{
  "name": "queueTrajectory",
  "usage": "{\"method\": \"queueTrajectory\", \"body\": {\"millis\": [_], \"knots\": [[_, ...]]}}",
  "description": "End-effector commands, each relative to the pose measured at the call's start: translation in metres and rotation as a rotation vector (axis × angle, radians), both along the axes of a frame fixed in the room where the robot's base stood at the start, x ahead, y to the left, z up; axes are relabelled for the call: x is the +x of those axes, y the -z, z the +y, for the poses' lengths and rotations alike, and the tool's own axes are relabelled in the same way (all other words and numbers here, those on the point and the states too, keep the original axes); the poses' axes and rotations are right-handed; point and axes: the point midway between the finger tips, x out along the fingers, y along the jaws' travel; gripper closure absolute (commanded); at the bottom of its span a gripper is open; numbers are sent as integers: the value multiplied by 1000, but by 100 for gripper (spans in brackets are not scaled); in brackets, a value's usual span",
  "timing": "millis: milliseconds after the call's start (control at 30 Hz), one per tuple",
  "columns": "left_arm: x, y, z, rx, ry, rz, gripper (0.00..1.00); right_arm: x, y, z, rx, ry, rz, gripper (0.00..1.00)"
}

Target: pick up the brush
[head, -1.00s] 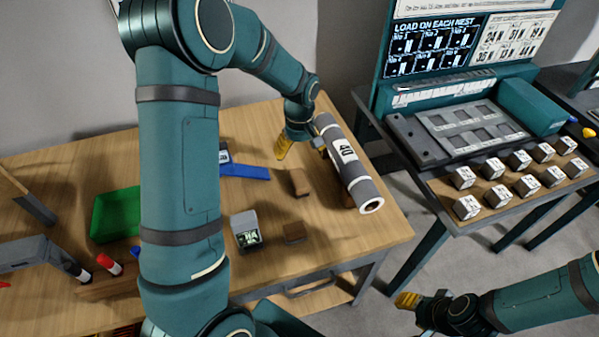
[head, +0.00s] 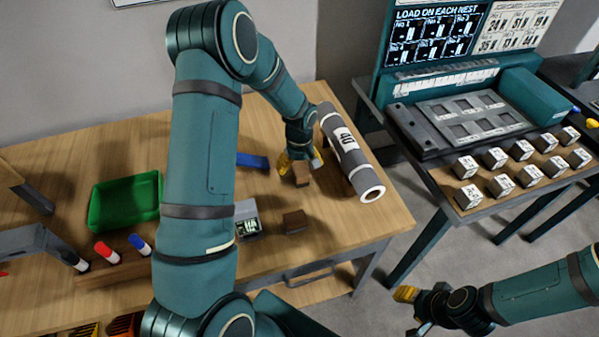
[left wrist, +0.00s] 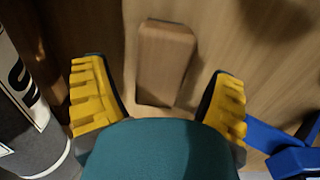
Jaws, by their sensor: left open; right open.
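No thing in view shows clear bristles, so I cannot tell for sure which is the brush. A brown wooden block (head: 302,176) lies on the table beside the grey roll. My left gripper (head: 300,161) is open just above it, pointing down. In the left wrist view the block (left wrist: 166,62) lies ahead of and between the open yellow fingers (left wrist: 158,100), with gaps on both sides. A second brown block (head: 295,222) lies nearer the front edge. My right gripper (head: 406,295) is open and empty, off the table at the lower right.
The grey roll (head: 345,150) marked 40 lies close right of my left gripper. A blue piece (head: 252,160) lies to its left. A grey box with a display (head: 247,219), a green tray (head: 98,207) and several markers (head: 106,252) are further left. A bench with several cubes (head: 495,158) stands right.

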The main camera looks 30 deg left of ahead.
Motion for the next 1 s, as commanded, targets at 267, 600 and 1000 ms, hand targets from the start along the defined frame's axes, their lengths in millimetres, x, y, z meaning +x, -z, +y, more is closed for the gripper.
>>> {"method": "queueTrajectory", "body": {"millis": [267, 600, 1000], "knots": [[0, 24, 0, 0, -1, 0, 15, -1, 4, 0, 0, -2, 2, 53], [0, 24, 0, 1, -1, 1, 15, -1, 4, 0, 0, -2, 2, 53], [0, 28, 0, 1, -1, 1, 15, -1, 10, 0, 0, -2, 2, 53]]}}
